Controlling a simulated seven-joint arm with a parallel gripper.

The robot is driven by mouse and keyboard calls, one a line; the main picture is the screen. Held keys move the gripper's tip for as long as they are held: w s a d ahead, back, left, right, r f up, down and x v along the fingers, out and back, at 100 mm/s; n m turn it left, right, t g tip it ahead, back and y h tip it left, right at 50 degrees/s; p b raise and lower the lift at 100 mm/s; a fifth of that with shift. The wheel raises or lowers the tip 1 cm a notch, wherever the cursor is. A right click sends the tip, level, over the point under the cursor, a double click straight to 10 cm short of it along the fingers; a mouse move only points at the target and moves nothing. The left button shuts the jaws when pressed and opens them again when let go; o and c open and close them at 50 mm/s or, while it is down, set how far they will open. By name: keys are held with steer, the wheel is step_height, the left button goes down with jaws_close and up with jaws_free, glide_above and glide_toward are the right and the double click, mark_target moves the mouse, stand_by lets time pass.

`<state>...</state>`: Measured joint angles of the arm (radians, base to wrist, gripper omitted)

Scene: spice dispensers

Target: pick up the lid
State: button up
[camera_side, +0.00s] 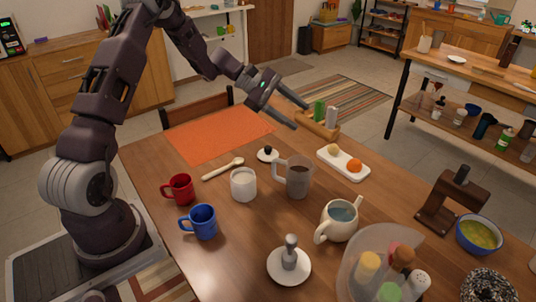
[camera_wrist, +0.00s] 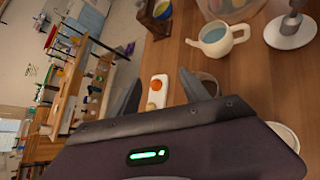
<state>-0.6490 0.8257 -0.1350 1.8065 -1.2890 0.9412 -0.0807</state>
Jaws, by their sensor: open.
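The lid (camera_side: 268,155) is a small white disc with a dark knob. It lies flat on the wooden table, between the orange mat and the glass pitcher. A cream teapot (camera_side: 340,222) with an open top and bluish liquid stands nearer the camera; it also shows in the wrist view (camera_wrist: 217,40). My gripper (camera_side: 301,117) is open and empty, raised above the table's far side. Its fingers point down and right, above and to the right of the lid in the side view. In the wrist view I cannot make out the lid.
A glass pitcher (camera_side: 299,178) and white mug (camera_side: 243,184) stand close to the lid. A wooden spoon (camera_side: 222,169) lies to its left. A white tray (camera_side: 343,163) with round food and a wooden rack (camera_side: 317,123) are to the right. The orange mat (camera_side: 215,135) is bare.

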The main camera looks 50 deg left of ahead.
steer(key=w+a+f+n+t+y, duration=0.2)
steer(key=a+f+n+t, duration=0.2)
steer(key=a+f+n, duration=0.65)
steer(key=n+t+y, duration=0.2)
glide_toward(275, 152)
steer(key=w, duration=0.1)
steer(key=w+d+r, duration=0.1)
steer(key=w, duration=0.1)
steer(key=shift+d+r, duration=0.1)
steer(key=shift+r, duration=0.05)
steer(key=x, duration=0.6)
steer(key=shift+w+f, duration=0.1)
steer(key=shift+f, duration=0.3)
steer(key=shift+w+d, duration=0.1)
steer(key=shift+w, duration=0.05)
jaws_close()
